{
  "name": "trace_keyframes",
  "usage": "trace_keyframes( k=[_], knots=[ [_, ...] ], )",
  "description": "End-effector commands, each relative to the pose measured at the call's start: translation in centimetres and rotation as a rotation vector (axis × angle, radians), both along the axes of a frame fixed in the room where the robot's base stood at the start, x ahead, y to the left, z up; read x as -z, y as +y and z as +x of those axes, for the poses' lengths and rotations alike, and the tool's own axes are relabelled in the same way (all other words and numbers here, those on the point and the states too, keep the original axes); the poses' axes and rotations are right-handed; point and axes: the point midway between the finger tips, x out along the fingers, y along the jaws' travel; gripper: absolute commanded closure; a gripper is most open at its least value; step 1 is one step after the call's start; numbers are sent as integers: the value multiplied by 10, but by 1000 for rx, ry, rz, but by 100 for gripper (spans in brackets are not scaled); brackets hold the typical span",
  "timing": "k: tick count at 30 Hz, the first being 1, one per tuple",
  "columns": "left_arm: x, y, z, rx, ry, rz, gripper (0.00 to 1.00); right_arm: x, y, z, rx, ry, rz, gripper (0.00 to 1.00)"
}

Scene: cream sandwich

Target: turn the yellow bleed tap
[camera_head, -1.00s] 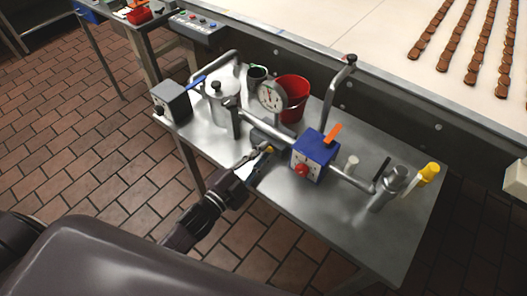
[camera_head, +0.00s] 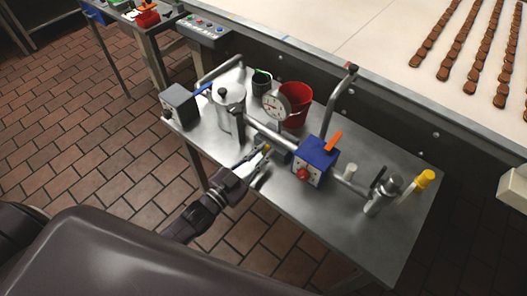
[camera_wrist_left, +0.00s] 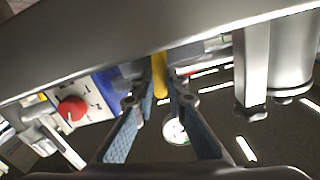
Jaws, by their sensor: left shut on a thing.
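The yellow bleed tap (camera_wrist_left: 160,75) is a narrow yellow piece under the metal pipe in the left wrist view. It lies between the blue-padded fingers of my left gripper (camera_wrist_left: 160,95), which is shut on it. In the head view only a small yellow tip (camera_head: 266,148) shows at the fingertips. My left gripper (camera_head: 257,160) reaches over the table's front edge, left of the blue box. Most of the tap is hidden by the fingers. My right gripper is in neither view.
The blue box (camera_head: 316,160) with red knob and orange lever sits close right of my fingers. A dial gauge (camera_head: 275,106), red bucket (camera_head: 296,97), metal pot (camera_head: 224,100) and grey box (camera_head: 180,104) stand behind and left. A yellow-capped piece (camera_head: 425,180) is at right.

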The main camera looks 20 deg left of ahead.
Motion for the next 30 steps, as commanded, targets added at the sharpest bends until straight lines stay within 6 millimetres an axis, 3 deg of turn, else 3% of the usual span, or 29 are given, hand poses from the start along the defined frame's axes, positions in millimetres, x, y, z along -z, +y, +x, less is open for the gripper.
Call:
trace_keyframes(
  k=[16,17,21,30],
  knots=[
    [1,1,0,0,12,-26,100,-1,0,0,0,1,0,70],
    [1,1,0,0,11,-25,85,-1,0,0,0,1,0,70],
    [1,1,0,0,10,-25,70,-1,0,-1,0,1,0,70],
    [0,1,-1,0,10,-25,70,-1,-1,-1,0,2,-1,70]
  ],
)
